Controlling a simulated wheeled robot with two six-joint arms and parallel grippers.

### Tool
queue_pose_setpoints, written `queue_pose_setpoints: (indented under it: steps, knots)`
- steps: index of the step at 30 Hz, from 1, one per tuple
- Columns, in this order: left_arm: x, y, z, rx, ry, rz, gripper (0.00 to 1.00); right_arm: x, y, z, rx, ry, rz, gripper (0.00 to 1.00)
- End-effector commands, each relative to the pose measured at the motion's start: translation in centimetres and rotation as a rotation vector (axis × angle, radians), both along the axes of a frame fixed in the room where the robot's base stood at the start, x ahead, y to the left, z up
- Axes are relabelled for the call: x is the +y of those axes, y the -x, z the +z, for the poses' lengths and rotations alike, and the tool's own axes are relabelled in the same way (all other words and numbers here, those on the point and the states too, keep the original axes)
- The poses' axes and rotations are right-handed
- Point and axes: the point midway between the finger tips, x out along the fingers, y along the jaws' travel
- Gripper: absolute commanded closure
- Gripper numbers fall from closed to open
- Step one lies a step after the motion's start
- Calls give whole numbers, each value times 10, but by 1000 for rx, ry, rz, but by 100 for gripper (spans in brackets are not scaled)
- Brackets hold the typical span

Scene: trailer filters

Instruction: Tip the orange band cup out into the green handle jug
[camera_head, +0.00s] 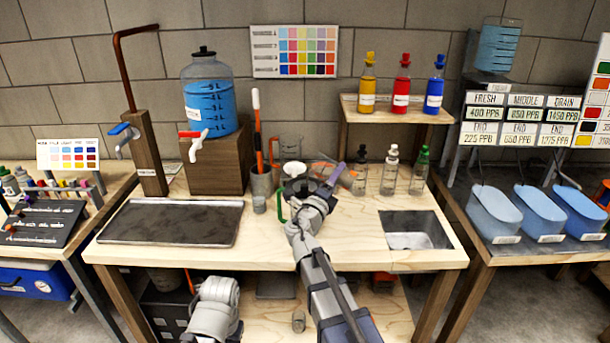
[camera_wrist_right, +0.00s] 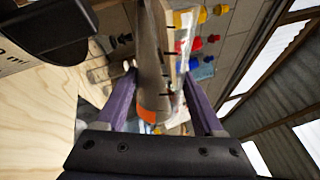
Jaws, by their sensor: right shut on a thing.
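My right gripper (camera_head: 318,184) is over the middle of the bench in the head view. In the right wrist view its two purple fingers (camera_wrist_right: 160,90) are shut on the sides of a clear cup, the orange band cup (camera_wrist_right: 147,114), whose orange part shows near the palm. The green handle jug (camera_head: 281,202) is left of the gripper in the head view; its green handle shows and the wrist hides much of its body. The cup's contents and its exact tilt over the jug cannot be told. My left gripper is out of view; only part of that arm shows at bottom.
A grey holder (camera_head: 261,184) with tall rods stands left of the gripper. Several small clear bottles (camera_head: 389,172) stand to the right. A dark tray (camera_head: 172,222) lies on the bench at left, and a sink (camera_head: 412,240) is at right. Bare wood (camera_head: 350,238) lies in front.

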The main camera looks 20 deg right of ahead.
Motion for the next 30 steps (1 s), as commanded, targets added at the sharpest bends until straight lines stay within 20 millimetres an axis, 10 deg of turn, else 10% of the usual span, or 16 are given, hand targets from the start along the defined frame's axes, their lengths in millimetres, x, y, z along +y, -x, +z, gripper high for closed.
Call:
queue_pose_setpoints:
  steps: [30]
  knots:
    - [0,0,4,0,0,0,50,-2,-3,5,37,44,1,100]
